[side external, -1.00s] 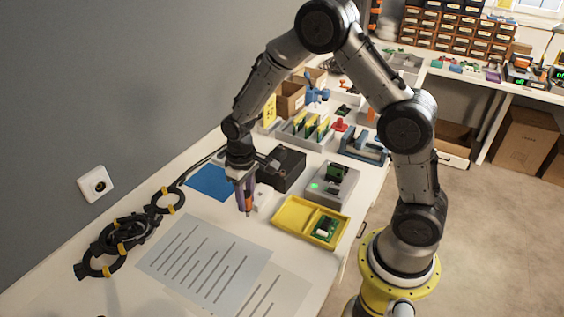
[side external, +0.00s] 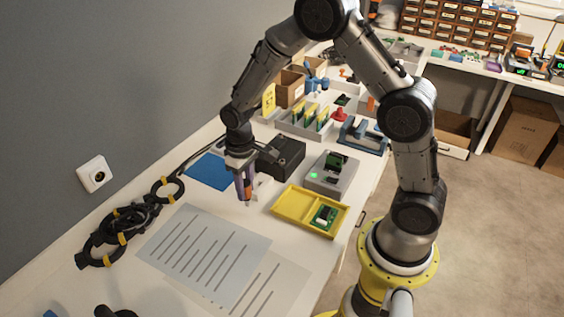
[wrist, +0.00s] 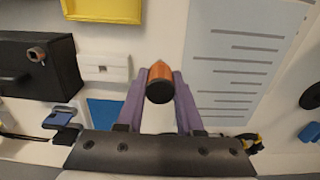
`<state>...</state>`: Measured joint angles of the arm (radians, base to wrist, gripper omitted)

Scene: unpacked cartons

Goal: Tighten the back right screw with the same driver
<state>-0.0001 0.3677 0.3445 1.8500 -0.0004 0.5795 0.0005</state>
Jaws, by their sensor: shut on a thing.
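My gripper (side external: 244,188) has its purple fingers closed around an orange and black driver (wrist: 160,80). The driver also shows between the fingers in the side view (side external: 248,190), pointing down above the white table. A small white block (side external: 264,185) lies just right of the driver; it shows in the wrist view as a white plate with a slot (wrist: 103,67). A grey fixture (side external: 325,182) with a lit green lamp and a green board stands farther right. No screw, back right or other, can be made out at this size. Whether the driver tip touches anything is unclear.
A black box (side external: 286,155) stands behind the white block. A yellow tray (side external: 291,208) with a small green board lies at the front right. Printed sheets (side external: 205,250), a blue mat (side external: 209,170) and coiled black cable (side external: 130,220) lie around the gripper.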

